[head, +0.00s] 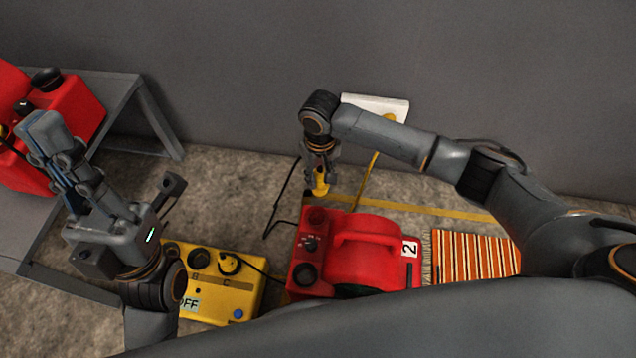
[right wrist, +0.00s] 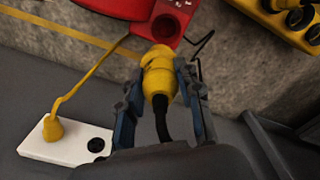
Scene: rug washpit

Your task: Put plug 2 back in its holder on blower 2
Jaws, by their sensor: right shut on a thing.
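Blower 2 (head: 375,250) is the red machine with a white "2" label, standing on the floor. Its left end panel has a control knob (head: 310,243) between two dark round features; which is the holder is unclear. My right gripper (head: 321,180) is shut on plug 2 (head: 320,187), a yellow plug, held just behind the blower's left end and apart from it. In the right wrist view, plug 2 (right wrist: 158,75) sits between the fingers, with a black cable running toward the palm. My left gripper (head: 48,130) is raised at the left, empty; its finger gap is unclear.
A white socket strip (head: 375,104) by the wall holds another yellow plug with a yellow cable. A yellow control box (head: 215,285) stands left of the blower. A striped rug (head: 475,258) lies right. Red containers (head: 70,105) stand on a grey table (head: 115,90) at left.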

